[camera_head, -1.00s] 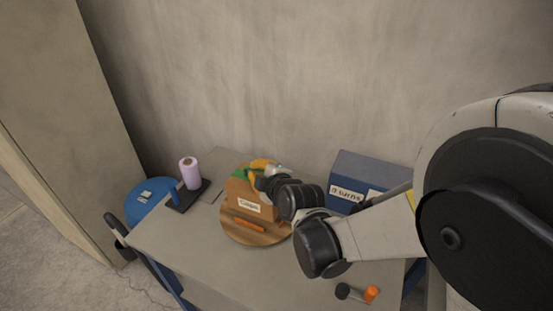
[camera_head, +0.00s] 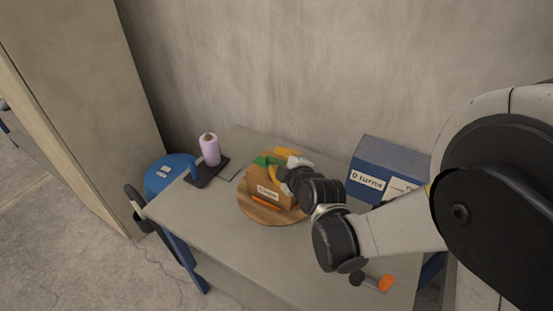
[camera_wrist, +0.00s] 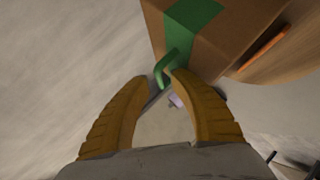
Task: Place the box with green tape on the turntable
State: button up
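The brown cardboard box (camera_head: 265,186) with a white label stands on the round wooden turntable (camera_head: 252,214). Green tape (camera_head: 268,160) runs over its top. In the wrist view the box (camera_wrist: 235,30) is at the top, with the green tape (camera_wrist: 193,14) down its face and a bent tape end sticking out. My gripper (camera_wrist: 162,78) has two yellow fingers with a gap between their tips, at the tape's bent end. I see nothing clearly clamped. In the head view my gripper is at the box's top right, partly hidden by my arm.
A purple spool (camera_head: 209,150) stands on a dark base at the table's left. A blue box (camera_head: 388,168) with labels is at the back right. An orange-and-black item (camera_head: 384,283) lies at the front right. A blue round object (camera_head: 170,175) stands left of the table (camera_head: 200,222).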

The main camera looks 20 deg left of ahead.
jog(key=p+v, duration=0.3)
jog(key=v, duration=0.8)
jog(key=shift+p, duration=0.4)
jog(key=shift+d+r, duration=0.15)
jog(key=w+d+r+m+h, duration=0.1)
jog(key=d+r+m+h, duration=0.15)
jog(key=d+m, duration=0.45)
jog(key=d+r+m+h, duration=0.2)
jog(key=d+r+m, duration=0.1)
jog(key=d, duration=0.9)
jog(key=s+d+r+m+g+h, duration=0.1)
jog(key=s+d+m+h, duration=0.1)
jog(key=s+d+m, duration=0.3)
jog(key=s+d+r+m+h, duration=0.1)
jog(key=s+d+m+h, duration=0.2)
jog(key=d, duration=1)
jog(key=s+m, duration=0.3)
jog(key=m, duration=0.1)
jog(key=shift+s+r+g, duration=0.2)
jog(key=shift+r+g, duration=0.05)
jog(key=shift+g, duration=0.15)
